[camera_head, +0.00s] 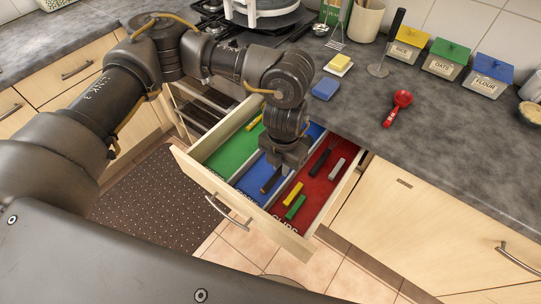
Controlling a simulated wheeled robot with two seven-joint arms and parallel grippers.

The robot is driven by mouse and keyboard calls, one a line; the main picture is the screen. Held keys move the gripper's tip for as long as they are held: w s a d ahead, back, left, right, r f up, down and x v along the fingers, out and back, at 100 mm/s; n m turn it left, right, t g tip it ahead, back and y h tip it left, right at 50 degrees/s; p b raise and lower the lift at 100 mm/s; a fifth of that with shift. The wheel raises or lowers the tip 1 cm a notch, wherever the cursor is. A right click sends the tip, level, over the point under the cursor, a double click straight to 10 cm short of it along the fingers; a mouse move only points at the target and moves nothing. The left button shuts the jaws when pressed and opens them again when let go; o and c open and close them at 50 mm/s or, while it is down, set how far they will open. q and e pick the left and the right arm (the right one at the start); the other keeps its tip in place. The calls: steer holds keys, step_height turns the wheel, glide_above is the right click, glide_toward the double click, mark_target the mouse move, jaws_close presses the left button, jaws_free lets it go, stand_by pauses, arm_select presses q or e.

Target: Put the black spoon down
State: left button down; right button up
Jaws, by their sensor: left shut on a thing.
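My left gripper (287,166) points down into the open drawer (188,162), over the blue compartment (252,181). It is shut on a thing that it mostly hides. A dark end, apparently the black spoon (270,183), shows just in front of the fingers. I cannot tell whether it touches the drawer floor. My right gripper is not in view.
The green compartment (230,154) holds a yellow-handled item. On the counter are a red measuring spoon (398,104), a blue sponge (325,89) and lidded canisters (445,59).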

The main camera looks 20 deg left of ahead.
arm_select(q)
steer(key=w+a+f, duration=0.2)
steer(key=w+a, duration=0.1)
steer(key=a, duration=0.1)
glide_above(262, 167)
steer(key=f, duration=0.5)
steer(key=shift+s+d+f, duration=0.1)
steer(key=shift+d+f, duration=0.15)
steer(key=shift+f, duration=0.1)
steer(key=shift+a+f, duration=0.2)
steer(key=shift+f, duration=1.65)
steer(key=shift+f, duration=0.15)
steer(key=c, duration=1.4)
jaws_free()
